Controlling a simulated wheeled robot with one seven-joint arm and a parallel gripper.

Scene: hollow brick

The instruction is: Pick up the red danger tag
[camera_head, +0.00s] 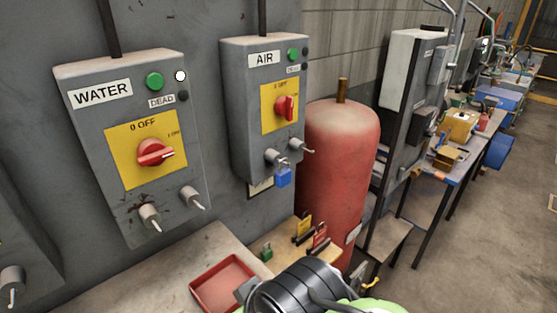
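A red tag (320,236), which looks like the danger tag, stands in a small holder on the bench (180,270), right of centre. A yellow tag (304,225) stands close behind it to the left. Print on both is too small to read. My black and green arm end (300,287) fills the bottom middle, just in front of and below the tags, apart from them in the picture. The fingertips of my gripper cannot be made out, and nothing is seen held.
A red tray (222,284) and a green padlock (267,252) are on the bench. WATER (135,140) and AIR (262,110) switch boxes hang behind, a blue padlock (283,177) on AIR. A red tank (340,160) stands right. Floor at right is clear.

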